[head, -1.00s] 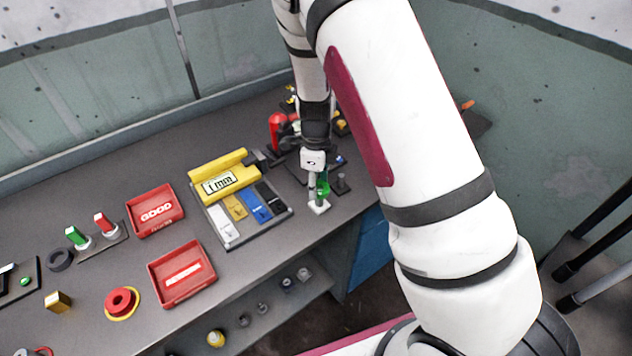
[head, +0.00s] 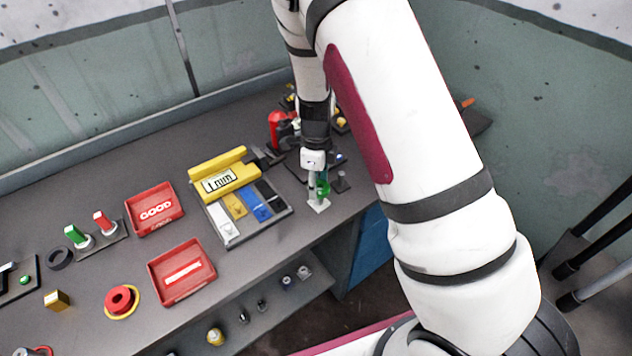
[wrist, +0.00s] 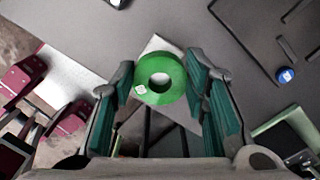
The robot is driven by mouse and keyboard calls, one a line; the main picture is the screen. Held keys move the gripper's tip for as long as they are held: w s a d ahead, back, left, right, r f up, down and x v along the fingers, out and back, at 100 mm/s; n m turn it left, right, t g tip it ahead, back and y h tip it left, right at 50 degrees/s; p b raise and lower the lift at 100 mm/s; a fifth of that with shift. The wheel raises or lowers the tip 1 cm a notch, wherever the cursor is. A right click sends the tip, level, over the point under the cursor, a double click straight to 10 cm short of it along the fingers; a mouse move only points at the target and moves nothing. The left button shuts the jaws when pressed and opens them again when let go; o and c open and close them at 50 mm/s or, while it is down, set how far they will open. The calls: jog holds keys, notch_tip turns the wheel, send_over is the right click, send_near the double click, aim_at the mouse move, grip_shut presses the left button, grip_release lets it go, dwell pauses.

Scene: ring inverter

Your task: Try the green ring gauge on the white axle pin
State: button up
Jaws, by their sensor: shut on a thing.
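The green ring gauge (wrist: 173,95) is held between the two fingers of my gripper (wrist: 168,92) in the wrist view. It also shows as a green patch (head: 323,187) in the head view, partly hidden by my gripper (head: 317,188). The white axle pin's pale base (head: 319,206) stands near the table's front edge, just below the ring. A corner of that base (wrist: 156,43) shows behind the ring in the wrist view. I cannot tell whether the pin is inside the ring's hole.
A small dark post (head: 341,182) stands close right of my gripper. Red GOOD (head: 136,222) and second red (head: 161,289) trays sit further left.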

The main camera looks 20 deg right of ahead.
dwell(0.4)
jog(key=shift+r+p, duration=0.9)
jog(key=shift+r, duration=1.75)
